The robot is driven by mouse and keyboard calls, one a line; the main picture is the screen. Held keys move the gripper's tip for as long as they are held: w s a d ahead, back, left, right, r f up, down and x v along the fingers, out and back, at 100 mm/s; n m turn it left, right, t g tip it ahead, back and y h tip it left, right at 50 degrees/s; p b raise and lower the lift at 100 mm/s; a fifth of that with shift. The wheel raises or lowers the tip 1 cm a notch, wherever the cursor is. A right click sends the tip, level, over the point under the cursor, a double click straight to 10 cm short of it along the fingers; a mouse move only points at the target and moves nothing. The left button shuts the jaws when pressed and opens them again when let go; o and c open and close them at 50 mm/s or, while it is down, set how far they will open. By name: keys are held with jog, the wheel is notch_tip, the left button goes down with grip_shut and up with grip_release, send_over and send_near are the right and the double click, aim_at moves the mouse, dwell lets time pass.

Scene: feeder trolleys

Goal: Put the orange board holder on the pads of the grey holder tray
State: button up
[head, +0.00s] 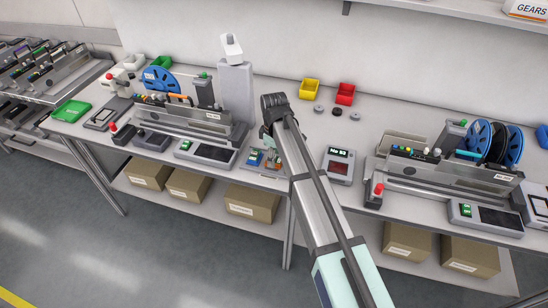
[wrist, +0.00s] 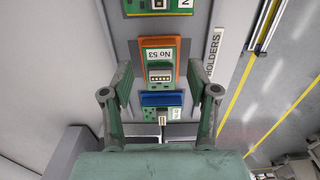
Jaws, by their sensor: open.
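The orange board holder (wrist: 176,45) carries a green board marked "No 53" and lies on the grey holder tray (wrist: 120,40), labelled "HOLDERS", in the wrist view. My gripper (wrist: 160,80) is open, with one finger on each side of the orange holder and a gap to both. A blue holder (wrist: 162,99) with a green board sits just below it in that view. A further green board (wrist: 140,7) is cut off at the top edge. In the head view, my arm partly hides the grey tray (head: 245,167), and the fingertips are not clear there.
A grey device with a "No 83" display (head: 338,166) stands right of my arm. Feeder trolleys with blue reels (head: 163,82) are at left and right. A yellow bin (head: 309,89) and a red bin (head: 345,93) stand behind.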

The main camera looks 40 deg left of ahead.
notch_tip(320, 180, up, 11)
jog(key=b, duration=0.2)
jog(key=shift+r, duration=0.15)
dwell(0.4)
